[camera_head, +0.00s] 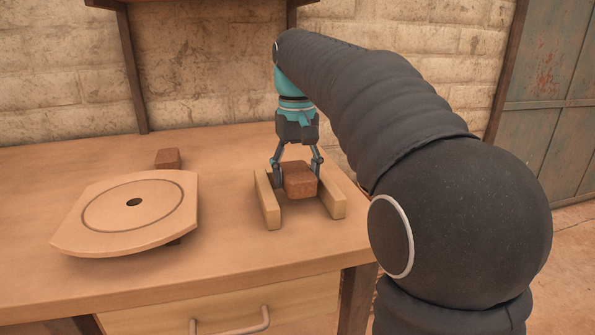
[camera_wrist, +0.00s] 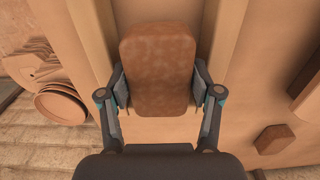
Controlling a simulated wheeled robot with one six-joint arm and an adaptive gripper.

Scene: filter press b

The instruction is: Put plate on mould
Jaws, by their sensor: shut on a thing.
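My gripper (camera_head: 298,164) is shut on a reddish-brown block (camera_head: 300,182), with one finger on each side of it. The block is between two parallel wooden rails on the table, the left rail (camera_head: 266,202) and the right rail (camera_head: 334,192). I cannot tell whether its underside touches the table. The wrist view shows the block (camera_wrist: 158,70) upright in the picture between the fingers. A flat, pale wooden round plate (camera_head: 140,212) with cut-off sides, a ring groove and a dark centre hole sits at the left, apart from the gripper. I cannot tell which thing is the mould.
A second brown block (camera_head: 167,158) lies behind the round plate; a similar one shows at lower right in the wrist view (camera_wrist: 274,139). Round dishes (camera_wrist: 60,103) show at its left. The wooden table (camera_head: 225,215) is bare between plate and rails. A brick wall (camera_head: 210,60) stands behind.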

